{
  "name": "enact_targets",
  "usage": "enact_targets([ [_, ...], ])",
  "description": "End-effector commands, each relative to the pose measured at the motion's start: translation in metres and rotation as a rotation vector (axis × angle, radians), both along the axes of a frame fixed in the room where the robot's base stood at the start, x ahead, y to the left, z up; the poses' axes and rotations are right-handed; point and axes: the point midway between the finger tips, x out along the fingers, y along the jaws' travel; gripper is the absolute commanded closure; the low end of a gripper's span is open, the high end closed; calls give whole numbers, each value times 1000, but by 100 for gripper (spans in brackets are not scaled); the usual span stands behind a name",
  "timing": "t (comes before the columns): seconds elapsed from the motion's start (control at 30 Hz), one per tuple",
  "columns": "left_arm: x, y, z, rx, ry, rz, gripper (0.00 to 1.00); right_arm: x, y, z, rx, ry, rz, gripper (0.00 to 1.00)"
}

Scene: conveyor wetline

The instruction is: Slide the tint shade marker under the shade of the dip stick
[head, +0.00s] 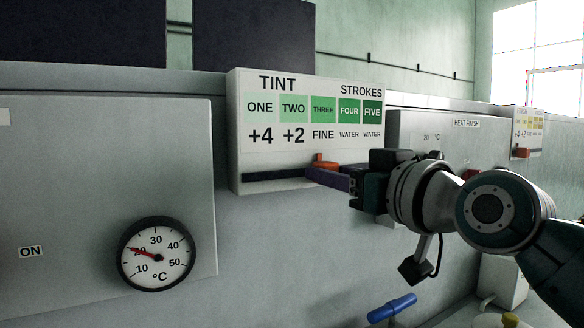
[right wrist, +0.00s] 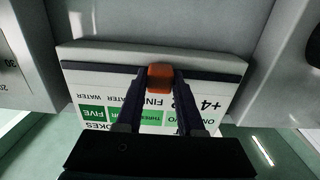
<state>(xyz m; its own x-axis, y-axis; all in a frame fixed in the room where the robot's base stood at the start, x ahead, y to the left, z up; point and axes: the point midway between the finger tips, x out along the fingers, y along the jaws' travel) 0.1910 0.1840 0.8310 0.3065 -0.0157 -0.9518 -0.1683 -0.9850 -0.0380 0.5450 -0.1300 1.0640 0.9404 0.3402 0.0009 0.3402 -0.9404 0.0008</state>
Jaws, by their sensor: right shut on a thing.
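The tint board (head: 312,108) is a white panel with green shades from ONE, the palest, to FIVE, the darkest. A dark slot (head: 270,175) runs along its lower edge. The orange tint shade marker (head: 325,161) sits at this slot, below the THREE column marked FINE. My right gripper (head: 318,173) reaches in from the right and is shut on the marker. The right wrist view shows the marker (right wrist: 160,77) between the two fingertips, with the board upside down. I cannot make out a dip stick. My left gripper is out of view.
A dial thermometer (head: 157,255) is on the left panel, its red needle near 20. A blue handle (head: 392,308) is low in front. The wall below the tint board is clear.

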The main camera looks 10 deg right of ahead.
Motion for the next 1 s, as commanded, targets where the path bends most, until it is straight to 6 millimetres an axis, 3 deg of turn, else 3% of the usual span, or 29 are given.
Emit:
enact_targets([
  [0.73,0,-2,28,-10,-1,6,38,-13,37,0,1,4,3,100],
  [0.77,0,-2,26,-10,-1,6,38,-13,36,-1,0,4,2,61],
  [1.0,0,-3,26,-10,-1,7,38,-13,36,-1,-1,2,1,34],
])
